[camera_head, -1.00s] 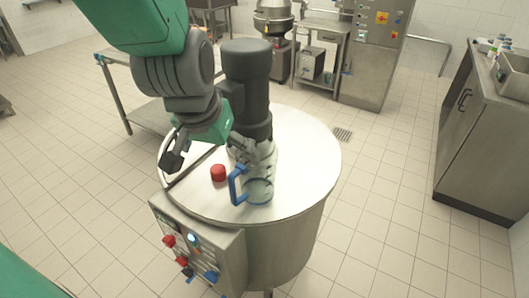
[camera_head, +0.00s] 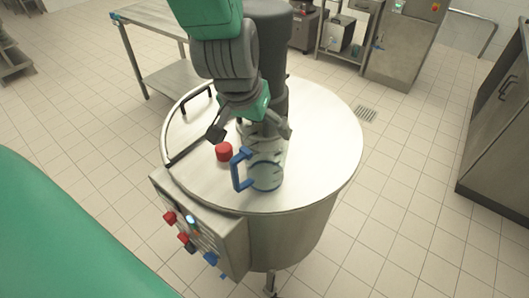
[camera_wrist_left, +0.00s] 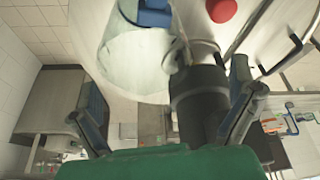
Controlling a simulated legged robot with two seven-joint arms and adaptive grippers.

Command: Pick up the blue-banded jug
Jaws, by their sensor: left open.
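The blue-banded jug (camera_head: 266,174) is clear, with a blue handle (camera_head: 238,170) on its left side. It stands upright on the round steel lid (camera_head: 325,150) of the vessel. My left gripper (camera_head: 251,132) is open and empty, just behind and above the jug, with its fingers spread wide. In the left wrist view, the jug (camera_wrist_left: 138,62) shows large at the upper left, with its blue handle at the top. The open left gripper (camera_wrist_left: 168,85) frames the lower middle there, apart from the jug as far as I can tell. My right gripper is not in view.
A dark motor column (camera_head: 273,70) stands on the lid right behind the jug, close to my gripper. A red knob (camera_head: 224,152) sits left of the handle. A control box (camera_head: 200,225) hangs on the vessel's front. The lid's right side is clear.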

